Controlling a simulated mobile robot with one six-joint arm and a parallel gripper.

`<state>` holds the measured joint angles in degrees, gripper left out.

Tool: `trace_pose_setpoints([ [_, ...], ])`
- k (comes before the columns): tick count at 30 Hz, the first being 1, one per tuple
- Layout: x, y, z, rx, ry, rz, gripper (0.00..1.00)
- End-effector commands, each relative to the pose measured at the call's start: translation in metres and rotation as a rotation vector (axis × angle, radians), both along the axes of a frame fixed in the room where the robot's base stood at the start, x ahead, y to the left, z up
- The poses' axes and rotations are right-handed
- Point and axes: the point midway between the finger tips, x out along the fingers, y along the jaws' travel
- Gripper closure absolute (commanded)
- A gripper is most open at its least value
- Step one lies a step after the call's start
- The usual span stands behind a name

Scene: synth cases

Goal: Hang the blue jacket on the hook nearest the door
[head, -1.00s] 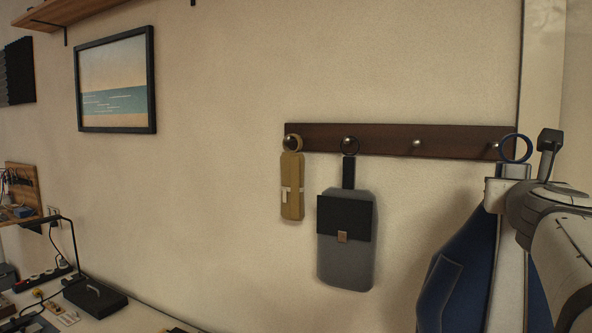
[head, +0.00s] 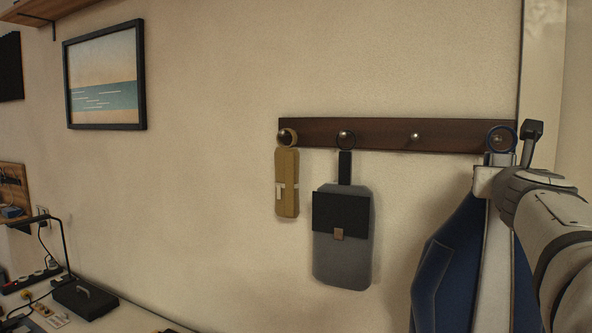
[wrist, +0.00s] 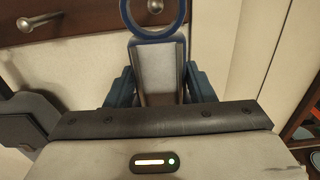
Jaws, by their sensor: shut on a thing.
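The blue jacket (head: 447,262) hangs from my gripper (head: 494,178) at the right of the head view, partly hidden by my arm. My gripper is shut on the jacket just below its blue ring loop (head: 488,146). In the head view the ring lines up with the rightmost hook (head: 498,138), which shows through it. I cannot tell whether the ring touches the hook.
The dark rail (head: 380,133) carries a tan item (head: 287,180) on its left hook and a grey bag (head: 342,255) on the second. The third hook (head: 415,136) is bare. A pale upright frame (head: 541,60) stands right of the rail. A cluttered bench is lower left.

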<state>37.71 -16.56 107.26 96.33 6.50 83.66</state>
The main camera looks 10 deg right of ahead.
Motion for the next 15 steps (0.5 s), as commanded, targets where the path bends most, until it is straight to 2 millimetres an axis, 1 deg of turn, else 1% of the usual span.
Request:
trace_pose_setpoints([
  [15, 0.026, -0.016, -0.002, -0.002, -0.001, -0.001, 0.83],
])
